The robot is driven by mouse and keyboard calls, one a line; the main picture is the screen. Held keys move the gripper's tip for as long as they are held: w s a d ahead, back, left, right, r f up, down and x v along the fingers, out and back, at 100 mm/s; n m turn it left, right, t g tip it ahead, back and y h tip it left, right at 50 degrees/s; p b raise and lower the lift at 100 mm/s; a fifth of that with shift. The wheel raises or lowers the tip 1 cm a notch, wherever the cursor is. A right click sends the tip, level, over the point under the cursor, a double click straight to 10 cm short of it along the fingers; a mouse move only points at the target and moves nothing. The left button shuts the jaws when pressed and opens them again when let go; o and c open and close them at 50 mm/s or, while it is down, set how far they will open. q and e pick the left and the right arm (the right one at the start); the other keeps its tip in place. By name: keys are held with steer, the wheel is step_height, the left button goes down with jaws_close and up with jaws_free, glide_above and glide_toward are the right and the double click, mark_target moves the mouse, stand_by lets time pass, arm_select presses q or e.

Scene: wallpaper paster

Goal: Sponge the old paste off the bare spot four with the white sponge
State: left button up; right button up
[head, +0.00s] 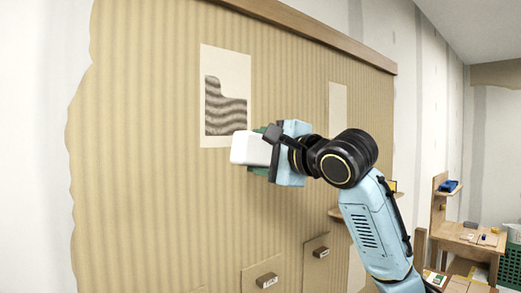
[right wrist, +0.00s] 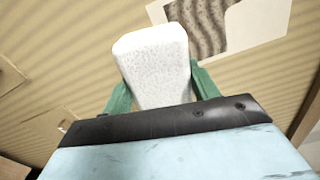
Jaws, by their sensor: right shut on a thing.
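The white sponge (head: 247,149) is held in my right gripper (head: 264,150), whose green fingers are shut on its two sides. The right wrist view shows the sponge (right wrist: 152,62) between the fingers (right wrist: 162,88). A pale bare spot (head: 238,70) is on the wall up from the sponge. Dark wavy old paste (head: 224,112) covers part of it, with the upper part clean. The sponge overlaps the spot's lower right corner in the head view; I cannot tell whether it touches the wall. The paste also shows in the right wrist view (right wrist: 203,25). My left gripper is out of view.
Striped tan wallpaper (head: 150,150) covers the wall, under a wooden rail (head: 320,28). Another pale patch (head: 338,105) lies right, partly behind my arm. Two small tagged blocks (head: 267,281) (head: 321,252) are mounted low. A wooden bench (head: 470,236) stands far right.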

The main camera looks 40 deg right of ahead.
mark_target(226, 103)
steer(key=shift+a+r, duration=0.1)
steer(key=w+p, duration=0.3)
steer(key=w, duration=0.3)
steer(key=shift+w+a, duration=0.2)
steer(key=shift+w, duration=0.1)
steer(key=shift+w+a, duration=0.1)
steer(key=shift+w, duration=1.15)
stand_by(1.8)
stand_by(1.2)
steer(key=shift+r, duration=3.45)
steer(key=shift+r, duration=1.85)
